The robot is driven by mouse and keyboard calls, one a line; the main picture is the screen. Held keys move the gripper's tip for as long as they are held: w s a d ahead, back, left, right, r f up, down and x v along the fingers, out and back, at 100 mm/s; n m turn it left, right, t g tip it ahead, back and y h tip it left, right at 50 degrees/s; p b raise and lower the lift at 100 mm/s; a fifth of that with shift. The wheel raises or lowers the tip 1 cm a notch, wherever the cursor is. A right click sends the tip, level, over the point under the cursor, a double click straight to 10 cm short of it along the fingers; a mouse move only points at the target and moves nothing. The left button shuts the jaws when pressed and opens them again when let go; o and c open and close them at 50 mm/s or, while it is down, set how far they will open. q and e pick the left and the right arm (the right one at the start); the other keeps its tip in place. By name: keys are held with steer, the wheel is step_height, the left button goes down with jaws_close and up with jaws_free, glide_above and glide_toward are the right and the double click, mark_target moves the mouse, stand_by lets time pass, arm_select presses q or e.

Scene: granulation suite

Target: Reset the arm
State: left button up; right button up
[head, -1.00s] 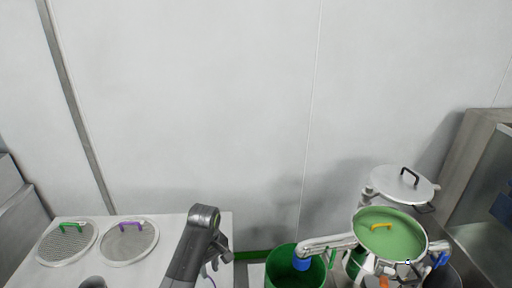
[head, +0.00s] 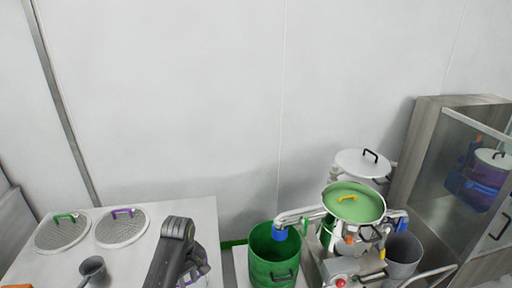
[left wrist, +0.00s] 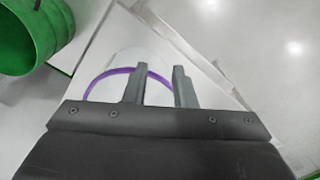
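My left arm (head: 172,252) rises from the bottom edge of the head view, left of the middle, over the white table's right side. Its fingers are hard to make out there. In the left wrist view my left gripper (left wrist: 160,88) has two dark fingers with a clear gap between them. It is open and nothing is visibly gripped. A purple curved band (left wrist: 100,80) on a pale, see-through-looking object lies beyond the fingers, partly behind the left one. My right gripper is not in view.
The white table (head: 140,262) holds two mesh lids, with green (head: 62,234) and purple handles (head: 121,230), and a dark scoop (head: 92,268). Right of it stand a green bin (head: 273,262), a machine with a green lid (head: 354,203), a grey bin (head: 402,256) and a glass-fronted cabinet (head: 470,165).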

arm_select(q)
steer(key=s+a+f+m+t, duration=0.1)
steer(key=s+a+f+m, duration=0.2)
steer(key=s, duration=0.4)
steer(key=s+a+f+m+t, duration=0.1)
steer(key=s+a+f, duration=0.1)
steer(key=s+a, duration=0.45)
steer(key=s+a+r+m+t+y, duration=0.1)
steer(key=s+r+m, duration=0.15)
steer(key=s, duration=0.65)
steer(key=s+a+r+m+t, duration=0.1)
steer(key=s+r+m, duration=0.15)
steer(key=s, duration=0.55)
step_height(320, 180, down, 34)
steer(key=s+a+g+b, duration=0.1)
steer(key=b, duration=0.7)
steer(key=s+f+b, duration=0.3)
steer(key=s+f, duration=0.4)
steer(key=f, duration=0.3)
steer(key=s+d+f+g+b, duration=0.1)
steer(key=s+f+b, duration=0.2)
steer(key=s+f, duration=0.4)
steer(key=shift+s+f+g, duration=0.2)
steer(key=shift+f+g, duration=0.1)
steer(key=shift+f, duration=1.2)
